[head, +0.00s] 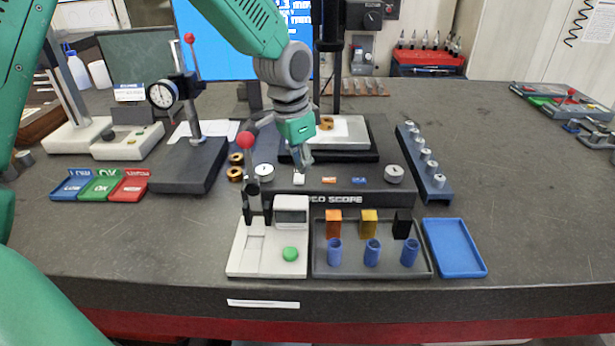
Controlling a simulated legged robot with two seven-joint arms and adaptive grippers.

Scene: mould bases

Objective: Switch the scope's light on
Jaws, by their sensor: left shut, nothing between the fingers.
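The scope (320,196) stands in the middle of the table, with a dark base lettered "SCOPE" on its front edge. Its base front carries a white switch (299,179), an orange switch (329,180), a blue switch (359,181) and a round knob at each end. A brass ring sits on its pale stage (345,137). Which switch is the light's, I cannot read. My left gripper (302,166) comes down from above, shut and empty, its tips just above the white switch. Whether they touch it I cannot tell. My right gripper is not in view.
A white fixture with a red-knobbed lever (246,142) rises close left of my gripper. A dark tray (350,268) with blocks and blue cups and an empty blue tray (455,247) lie in front. A dial gauge stand (188,165) stands left. The right tabletop is mostly clear.

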